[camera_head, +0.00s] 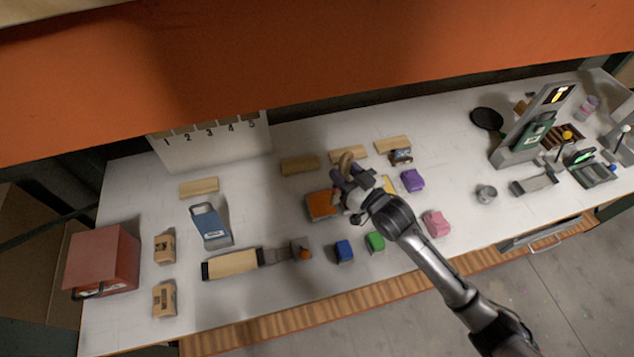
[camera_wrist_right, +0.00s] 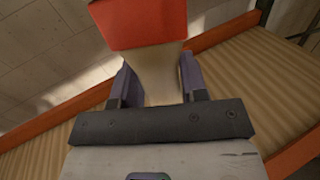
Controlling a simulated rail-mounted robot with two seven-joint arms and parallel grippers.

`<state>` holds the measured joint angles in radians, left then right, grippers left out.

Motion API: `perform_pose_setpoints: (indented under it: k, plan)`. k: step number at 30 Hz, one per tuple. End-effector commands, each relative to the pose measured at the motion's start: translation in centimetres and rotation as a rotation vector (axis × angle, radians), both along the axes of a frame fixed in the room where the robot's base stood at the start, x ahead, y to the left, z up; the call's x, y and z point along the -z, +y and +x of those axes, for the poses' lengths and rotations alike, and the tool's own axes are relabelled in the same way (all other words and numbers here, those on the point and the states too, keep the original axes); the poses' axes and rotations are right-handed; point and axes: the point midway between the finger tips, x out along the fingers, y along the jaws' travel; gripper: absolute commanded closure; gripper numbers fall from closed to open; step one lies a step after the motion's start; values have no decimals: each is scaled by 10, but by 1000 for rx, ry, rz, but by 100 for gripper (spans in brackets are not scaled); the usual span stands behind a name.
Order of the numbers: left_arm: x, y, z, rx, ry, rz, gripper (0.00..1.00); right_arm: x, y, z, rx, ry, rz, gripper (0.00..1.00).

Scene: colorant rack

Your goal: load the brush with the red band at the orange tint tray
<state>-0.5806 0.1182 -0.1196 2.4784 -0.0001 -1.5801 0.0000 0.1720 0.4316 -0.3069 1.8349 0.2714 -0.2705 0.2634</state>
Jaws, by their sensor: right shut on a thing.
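My right gripper (camera_head: 351,190) is above the bench, just right of the orange tint tray (camera_head: 319,206) and partly over its edge in the head view. In the right wrist view, its two fingers (camera_wrist_right: 157,82) are closed on the pale tan brush (camera_wrist_right: 153,75), which has a broad red part (camera_wrist_right: 138,22) beyond the fingers. Whether the brush touches the tray cannot be told. My left gripper is out of view.
Blue (camera_head: 343,250), green (camera_head: 375,242), pink (camera_head: 436,223) and purple (camera_head: 412,180) pieces stand around the gripper. Wooden blocks (camera_head: 300,165) lie behind. A red box (camera_head: 103,259) is at left, a grey-green device (camera_head: 532,130) at right. Bare bench lies left of the orange tray.

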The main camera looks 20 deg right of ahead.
Motion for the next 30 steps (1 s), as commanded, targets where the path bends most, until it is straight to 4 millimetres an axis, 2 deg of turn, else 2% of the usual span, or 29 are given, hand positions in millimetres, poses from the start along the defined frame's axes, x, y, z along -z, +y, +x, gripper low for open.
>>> perform_pose_setpoints:
  k: [1, 3, 9, 13, 18, 25, 30]
  plan:
    - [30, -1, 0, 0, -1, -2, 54, 31, 1, 17, 17, -4, -4, 84]
    - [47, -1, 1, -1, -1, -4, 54, 51, 2, 36, 35, -6, -14, 84]
    - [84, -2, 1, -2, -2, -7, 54, 92, 9, 78, 67, -10, -40, 84]
    - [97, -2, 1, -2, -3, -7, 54, 107, 14, 94, 77, -11, -52, 84]
    - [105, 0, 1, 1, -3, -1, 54, 115, 18, 104, 82, -12, -61, 84]
    - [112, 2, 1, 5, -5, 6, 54, 123, 18, 106, 83, -11, -63, 84]
    - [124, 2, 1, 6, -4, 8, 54, 136, 18, 106, 83, -10, -62, 84]
